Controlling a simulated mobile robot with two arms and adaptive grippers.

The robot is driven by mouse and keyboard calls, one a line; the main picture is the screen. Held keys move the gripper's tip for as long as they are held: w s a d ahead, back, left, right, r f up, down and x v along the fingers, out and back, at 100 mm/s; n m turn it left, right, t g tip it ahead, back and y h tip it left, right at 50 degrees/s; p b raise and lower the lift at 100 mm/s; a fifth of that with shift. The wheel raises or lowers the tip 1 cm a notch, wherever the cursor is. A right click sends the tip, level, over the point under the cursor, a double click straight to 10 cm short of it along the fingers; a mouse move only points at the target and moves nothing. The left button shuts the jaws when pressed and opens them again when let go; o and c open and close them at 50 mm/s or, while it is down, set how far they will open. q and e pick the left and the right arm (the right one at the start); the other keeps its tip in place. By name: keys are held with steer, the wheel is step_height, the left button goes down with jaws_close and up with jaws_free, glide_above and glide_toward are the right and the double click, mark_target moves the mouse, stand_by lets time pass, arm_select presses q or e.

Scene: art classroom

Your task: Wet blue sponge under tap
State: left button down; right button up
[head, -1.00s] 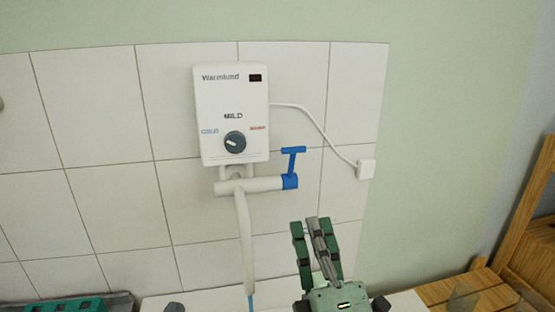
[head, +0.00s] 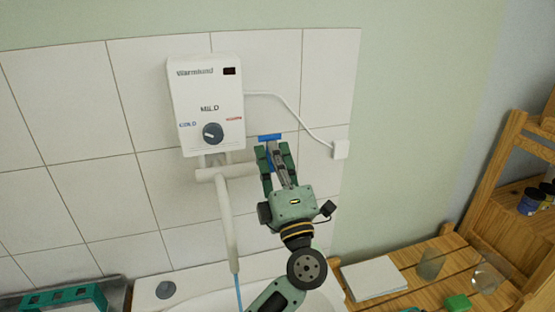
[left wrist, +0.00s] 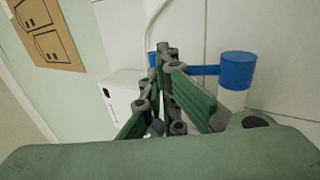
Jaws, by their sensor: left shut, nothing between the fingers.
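The tap is a white pipe (head: 226,205) under a white wall water heater (head: 206,105), with a blue T-shaped handle (head: 269,138). The handle's blue collar (left wrist: 238,70) and bar show in the left wrist view. My left gripper (head: 273,150) is at the handle, its fingers shut and empty, covering most of the handle's stem. Whether the fingers touch it I cannot tell. A thin blue stream (head: 238,292) runs down from the spout's lower end. I see no blue sponge. My right gripper is not in view.
A white sink (head: 205,303) lies below the spout. A wooden slatted table (head: 440,248) at right holds a white sheet (head: 373,278), clear glasses and a green block (head: 457,303). A teal rack (head: 62,299) stands at lower left. A wooden shelf is at far right.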

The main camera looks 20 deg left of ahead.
mark_target(271, 138)
arm_select(q)
steer(key=shift+r, duration=0.1)
